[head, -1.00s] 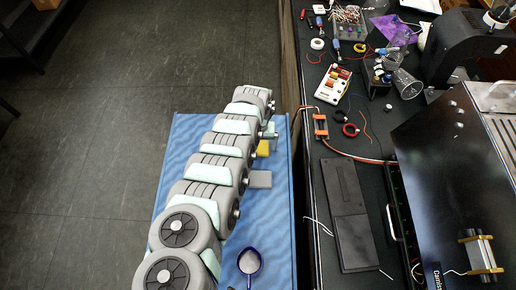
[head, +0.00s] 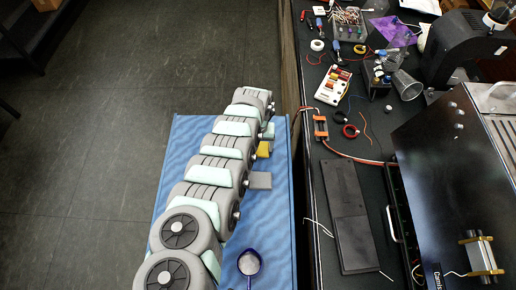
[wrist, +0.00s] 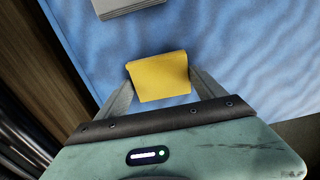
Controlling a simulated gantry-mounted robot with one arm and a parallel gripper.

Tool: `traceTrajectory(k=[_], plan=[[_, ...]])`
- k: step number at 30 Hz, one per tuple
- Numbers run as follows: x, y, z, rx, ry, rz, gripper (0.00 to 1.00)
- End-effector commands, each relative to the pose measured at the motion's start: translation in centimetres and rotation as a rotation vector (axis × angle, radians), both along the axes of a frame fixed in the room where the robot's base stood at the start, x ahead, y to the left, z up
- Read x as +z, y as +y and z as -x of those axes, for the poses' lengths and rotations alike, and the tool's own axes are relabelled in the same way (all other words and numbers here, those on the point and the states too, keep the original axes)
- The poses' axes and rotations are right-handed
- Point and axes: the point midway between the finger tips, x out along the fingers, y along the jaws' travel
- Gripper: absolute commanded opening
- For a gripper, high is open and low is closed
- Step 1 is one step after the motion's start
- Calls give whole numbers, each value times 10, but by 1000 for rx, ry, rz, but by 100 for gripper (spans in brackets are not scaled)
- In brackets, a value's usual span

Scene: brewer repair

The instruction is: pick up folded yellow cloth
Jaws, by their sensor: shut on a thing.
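The folded yellow cloth (wrist: 160,78) sits between the two fingers of my gripper (wrist: 160,90) in the wrist view, and the fingers are shut on its sides. Below it is the blue rippled mat (wrist: 240,60). In the head view only a small part of the yellow cloth (head: 264,149) shows beside my arm, over the right part of the blue mat (head: 275,225). My arm hides the gripper there. How far the cloth is above the mat, if at all, I cannot tell.
A grey block (head: 260,180) lies on the mat near the cloth; a grey folded item also shows in the wrist view (wrist: 125,8). A blue-rimmed spoon-like item (head: 249,263) lies at the front. The black workbench (head: 325,190) with tools and machines stands right.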

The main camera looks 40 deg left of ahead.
Motion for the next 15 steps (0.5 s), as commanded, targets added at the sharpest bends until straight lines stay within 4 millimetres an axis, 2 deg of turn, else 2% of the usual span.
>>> traceTrajectory(k=[8,15], plan=[[2,0,0,0,0,0,40],[21,2,-1,1,-2,-1,40]])
